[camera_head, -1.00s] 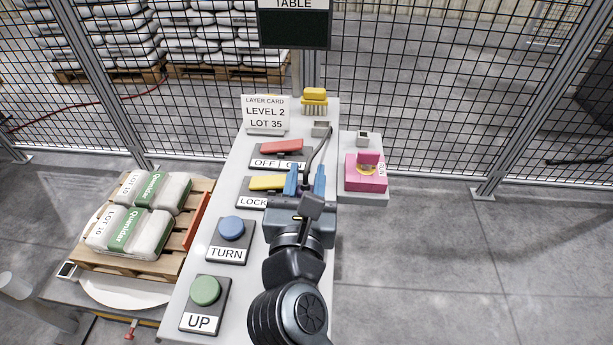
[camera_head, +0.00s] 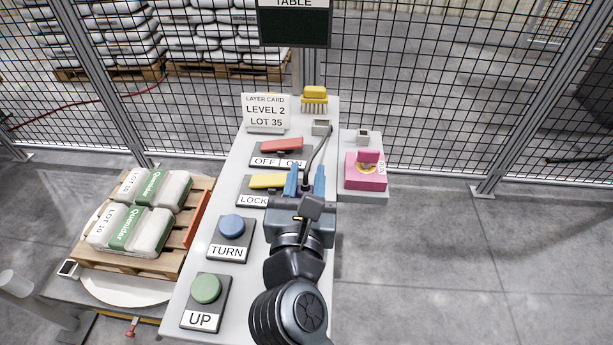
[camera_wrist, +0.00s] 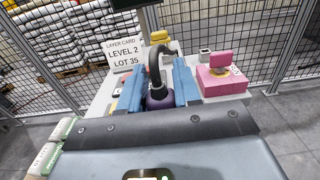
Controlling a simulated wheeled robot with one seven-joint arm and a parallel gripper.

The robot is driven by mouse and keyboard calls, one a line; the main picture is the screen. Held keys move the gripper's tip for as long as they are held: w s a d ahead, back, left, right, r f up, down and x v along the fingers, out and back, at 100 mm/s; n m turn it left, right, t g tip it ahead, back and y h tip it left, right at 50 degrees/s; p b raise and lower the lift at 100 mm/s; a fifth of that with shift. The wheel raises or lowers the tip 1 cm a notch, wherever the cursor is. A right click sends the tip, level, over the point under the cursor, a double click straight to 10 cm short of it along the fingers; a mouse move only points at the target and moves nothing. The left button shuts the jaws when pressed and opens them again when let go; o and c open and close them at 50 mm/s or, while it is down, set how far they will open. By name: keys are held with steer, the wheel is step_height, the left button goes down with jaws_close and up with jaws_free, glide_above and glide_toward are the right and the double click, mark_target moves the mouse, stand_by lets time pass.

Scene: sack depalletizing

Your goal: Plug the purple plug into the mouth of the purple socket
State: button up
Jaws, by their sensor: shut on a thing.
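My gripper (camera_head: 305,180) is shut on the purple plug (camera_wrist: 158,98), which shows between the blue fingers in the wrist view. A dark cable (camera_head: 322,148) rises from the plug and bends over toward a small grey block (camera_head: 321,128) at the back of the table. My gripper holds the plug above the right side of the table, beside the yellow lever. The fingers mostly hide the plug in the head view. I cannot make out a purple socket mouth in either view.
A pink box (camera_head: 365,178) with a pink handle stands on a side shelf to the right, with a grey block (camera_head: 363,137) behind it. A red lever (camera_head: 282,145), yellow lever (camera_head: 268,181), blue button (camera_head: 232,226) and green button (camera_head: 205,288) line the table's left. A layer card (camera_head: 266,111) stands behind.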

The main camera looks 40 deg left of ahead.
steer(key=shift+f+b, duration=1.1)
steer(key=shift+f, duration=0.65)
steer(key=o, duration=1.1)
steer(key=shift+o, duration=0.2)
steer(key=shift+v, duration=3.95)
